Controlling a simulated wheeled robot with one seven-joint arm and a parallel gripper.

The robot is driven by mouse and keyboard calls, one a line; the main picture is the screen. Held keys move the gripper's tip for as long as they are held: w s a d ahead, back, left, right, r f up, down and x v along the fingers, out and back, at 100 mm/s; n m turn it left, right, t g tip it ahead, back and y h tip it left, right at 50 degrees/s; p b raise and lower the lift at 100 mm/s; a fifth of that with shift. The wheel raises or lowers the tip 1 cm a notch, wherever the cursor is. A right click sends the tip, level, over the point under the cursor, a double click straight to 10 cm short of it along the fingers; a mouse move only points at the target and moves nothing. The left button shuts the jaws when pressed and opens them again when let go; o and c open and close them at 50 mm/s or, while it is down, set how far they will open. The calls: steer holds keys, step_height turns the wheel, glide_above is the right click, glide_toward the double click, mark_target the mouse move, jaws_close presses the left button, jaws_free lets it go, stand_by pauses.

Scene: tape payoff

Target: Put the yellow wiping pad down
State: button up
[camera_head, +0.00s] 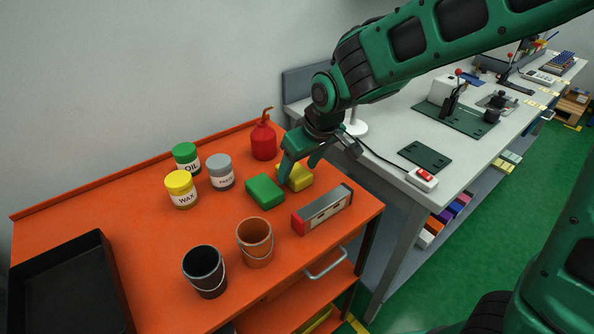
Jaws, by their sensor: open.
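The yellow wiping pad (298,180) lies on the orange cart top (140,228), just right of a green pad (265,191). My gripper (300,172) is right at the yellow pad, pointing down, with its fingers open. One finger covers part of the pad's left side. Whether the fingers touch the pad cannot be told from this view.
A red bottle (263,139) stands behind the pads, and a red-ended level (322,209) lies in front. Cans labelled oil (187,157), paste (220,172) and wax (181,189) stand left. Two buckets (205,271) (255,242) and a black tray (65,290) are nearer.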

steer(key=v, duration=1)
steer(key=s+d+f+m+g+h, duration=0.1)
steer(key=s+d+m, duration=0.2)
steer(key=d, duration=0.9)
steer(key=s+d+f+m+h, duration=0.1)
steer(key=s+d+m, duration=0.25)
steer(key=d, duration=0.75)
steer(key=s+d+f+m+g, duration=0.1)
steer(key=s+d+m, duration=0.2)
steer(key=s+d, duration=0.2)
steer(key=s+d+f+m+g, duration=0.2)
steer(key=s+d, duration=0.4)
steer(key=s, duration=0.6)
steer(key=shift+f+m, duration=0.25)
steer(key=shift+m, duration=0.6)
steer(key=shift+d, duration=0.1)
